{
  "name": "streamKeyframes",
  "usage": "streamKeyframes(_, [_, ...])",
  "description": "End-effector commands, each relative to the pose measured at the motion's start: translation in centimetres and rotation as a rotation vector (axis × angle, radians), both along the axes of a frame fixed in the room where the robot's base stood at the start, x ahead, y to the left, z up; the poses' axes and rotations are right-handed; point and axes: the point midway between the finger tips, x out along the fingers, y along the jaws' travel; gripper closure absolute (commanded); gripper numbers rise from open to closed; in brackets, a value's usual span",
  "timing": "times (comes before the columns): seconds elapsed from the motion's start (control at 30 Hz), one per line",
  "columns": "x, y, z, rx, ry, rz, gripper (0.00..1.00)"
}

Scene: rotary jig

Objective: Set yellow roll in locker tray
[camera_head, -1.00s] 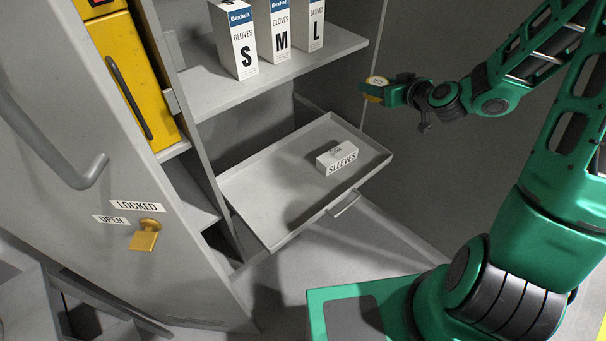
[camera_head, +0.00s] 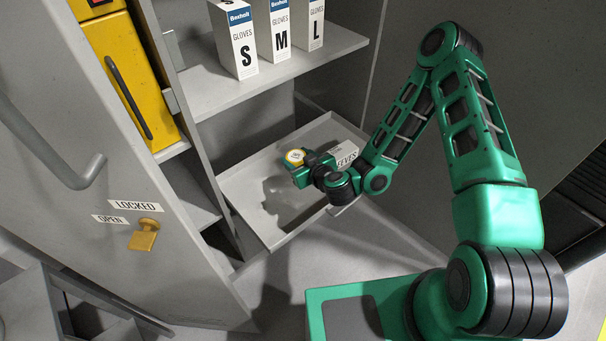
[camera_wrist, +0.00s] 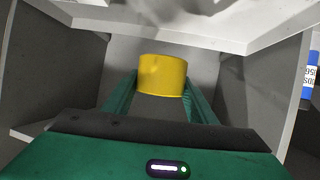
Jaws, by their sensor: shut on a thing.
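The yellow roll (camera_head: 294,157) is held at the end of my gripper (camera_head: 300,167), above the locker tray (camera_head: 245,192). In the wrist view the roll (camera_wrist: 162,75) sits between the two green fingers of my gripper (camera_wrist: 160,90), which is shut on it. The tray is a shallow grey drawer pulled out of the locker, with a handle at its front edge. A shadow of the roll and gripper falls on the tray floor below. The roll appears apart from the floor.
A white SLEEVES box (camera_head: 346,151) lies in the tray's right part, partly hidden by my arm. Glove boxes S (camera_head: 233,40), M (camera_head: 280,30) and L (camera_head: 316,25) stand on the shelf (camera_head: 215,92) above. The locker door (camera_head: 60,180) stands open at left. The tray's left part is bare.

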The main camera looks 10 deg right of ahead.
Motion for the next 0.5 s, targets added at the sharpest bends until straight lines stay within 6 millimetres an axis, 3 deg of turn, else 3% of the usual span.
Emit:
streamKeyframes(0.03, [-1.4,3.0,0.0,0.01,-0.021,0.032,0.79])
streamKeyframes(0.1, [-2.4,4.9,0.3,0.097,-0.011,-0.001,0.83])
streamKeyframes(0.17, [-3.4,5.8,-0.6,0.102,-0.009,-0.011,0.88])
streamKeyframes(0.3, [-5.9,8.2,-2.6,0.097,0.001,-0.021,0.88])
streamKeyframes(0.5, [-8.7,10.5,-3.5,0.089,-0.001,-0.023,0.88])
